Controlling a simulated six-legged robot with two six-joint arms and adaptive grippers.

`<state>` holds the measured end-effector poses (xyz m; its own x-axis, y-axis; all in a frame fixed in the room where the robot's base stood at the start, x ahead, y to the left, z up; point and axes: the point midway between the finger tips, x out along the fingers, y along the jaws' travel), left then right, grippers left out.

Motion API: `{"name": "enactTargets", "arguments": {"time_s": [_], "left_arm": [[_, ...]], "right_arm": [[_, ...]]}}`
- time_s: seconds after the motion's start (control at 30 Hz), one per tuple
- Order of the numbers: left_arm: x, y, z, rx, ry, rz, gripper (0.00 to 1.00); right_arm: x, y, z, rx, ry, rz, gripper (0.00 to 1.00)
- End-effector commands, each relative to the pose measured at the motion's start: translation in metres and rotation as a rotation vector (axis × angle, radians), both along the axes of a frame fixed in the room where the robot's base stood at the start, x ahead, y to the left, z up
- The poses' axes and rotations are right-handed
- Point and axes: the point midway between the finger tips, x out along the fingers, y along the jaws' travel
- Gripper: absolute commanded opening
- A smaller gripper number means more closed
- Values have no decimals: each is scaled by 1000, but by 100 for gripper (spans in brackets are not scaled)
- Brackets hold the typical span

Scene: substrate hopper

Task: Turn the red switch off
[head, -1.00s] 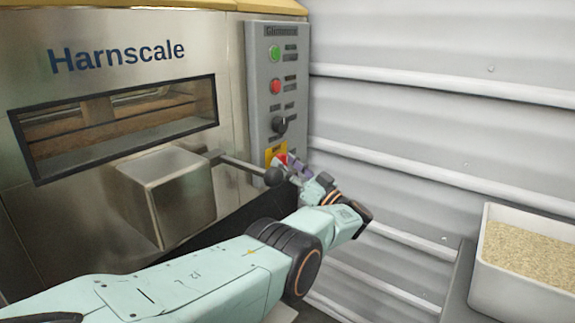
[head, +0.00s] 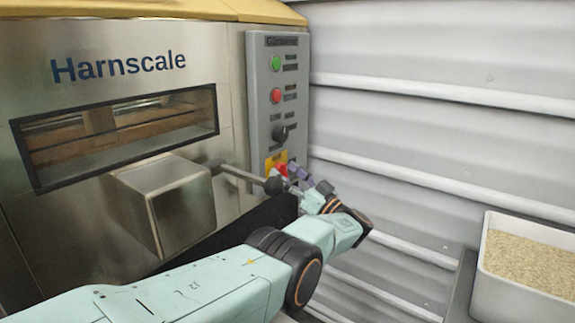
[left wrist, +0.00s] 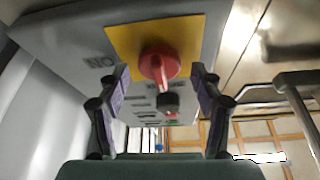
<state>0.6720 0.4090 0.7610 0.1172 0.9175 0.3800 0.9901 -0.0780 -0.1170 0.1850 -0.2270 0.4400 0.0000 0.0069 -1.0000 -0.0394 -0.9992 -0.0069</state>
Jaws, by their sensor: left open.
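The red switch (left wrist: 160,66) is a rotary knob on a yellow plate (left wrist: 122,40) low on the grey control panel. In the left wrist view its handle points down the picture, and it sits ahead of and between the fingers of my left gripper (left wrist: 162,88). My left gripper (head: 306,184) is open at the panel's lower end; contact with the knob cannot be told. My right gripper is not in view.
The panel (head: 262,110) also carries a green button (head: 276,63), a red button (head: 276,96) and a black knob (head: 280,133). A bin of grain (head: 484,262) stands at right.

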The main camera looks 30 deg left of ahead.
Motion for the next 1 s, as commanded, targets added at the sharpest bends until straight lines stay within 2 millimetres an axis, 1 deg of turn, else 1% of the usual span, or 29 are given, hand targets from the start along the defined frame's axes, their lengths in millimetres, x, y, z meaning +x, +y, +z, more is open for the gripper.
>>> {"name": "enactTargets", "arguments": {"time_s": [0.43, 0.8, 0.9, 1.0], "left_arm": [[0, 0, 26, 0, 0, 0, 66], [0, 0, 83, 1, -3, 0, 66], [0, 0, 93, 1, -2, 0, 66], [0, 0, 98, 1, 0, 0, 66]], "right_arm": [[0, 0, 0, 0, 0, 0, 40], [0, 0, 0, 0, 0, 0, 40], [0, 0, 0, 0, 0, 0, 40], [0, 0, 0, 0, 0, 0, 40]]}}
